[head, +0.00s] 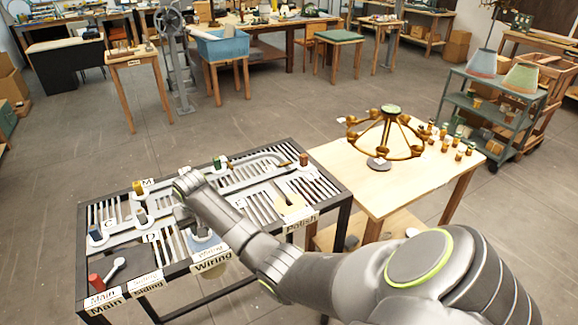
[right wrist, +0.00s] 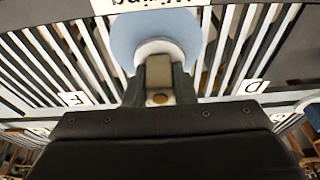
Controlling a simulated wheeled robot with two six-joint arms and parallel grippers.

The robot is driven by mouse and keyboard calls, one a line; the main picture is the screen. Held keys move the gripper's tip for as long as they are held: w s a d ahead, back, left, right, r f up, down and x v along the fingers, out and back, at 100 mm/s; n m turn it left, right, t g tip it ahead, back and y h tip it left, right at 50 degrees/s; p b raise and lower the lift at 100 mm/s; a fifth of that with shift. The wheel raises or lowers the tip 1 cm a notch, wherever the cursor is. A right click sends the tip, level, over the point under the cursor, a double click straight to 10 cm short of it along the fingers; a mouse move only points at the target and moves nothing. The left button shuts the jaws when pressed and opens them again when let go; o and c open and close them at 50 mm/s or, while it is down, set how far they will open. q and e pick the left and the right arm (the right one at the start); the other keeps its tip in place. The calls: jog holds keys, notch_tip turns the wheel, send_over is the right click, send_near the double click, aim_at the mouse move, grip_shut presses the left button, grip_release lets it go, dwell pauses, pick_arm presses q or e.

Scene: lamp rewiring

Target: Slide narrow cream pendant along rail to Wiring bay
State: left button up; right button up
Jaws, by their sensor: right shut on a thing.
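My right gripper (right wrist: 159,98) is shut on a small post with a brown top; this appears to be the narrow cream pendant (right wrist: 165,46), whose pale round part shows just beyond the fingers. It overlaps a light blue disc (right wrist: 185,22) beside the upside-down Wiring label (right wrist: 150,4). In the head view the Wiring label (head: 212,262) is at the table's front edge, and the blue disc (head: 200,246) is behind it. My right arm crosses the view and hides most of the gripper and the held piece. My left gripper is not in view.
The slotted rail table has Main (head: 103,300), Siding (head: 147,282) and Polish (head: 301,221) labels. A cream disc (head: 291,205) lies by Polish; a red piece (head: 95,280) and a blue piece (head: 96,235) stand at left. A wooden table with a brass chandelier (head: 385,140) is to the right.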

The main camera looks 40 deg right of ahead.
jog(key=shift+s+a+f, duration=0.15)
jog(key=shift+s+f, duration=0.1)
jog(key=shift+s, duration=0.55)
jog(key=o, duration=1)
jog(key=shift+r, duration=0.1)
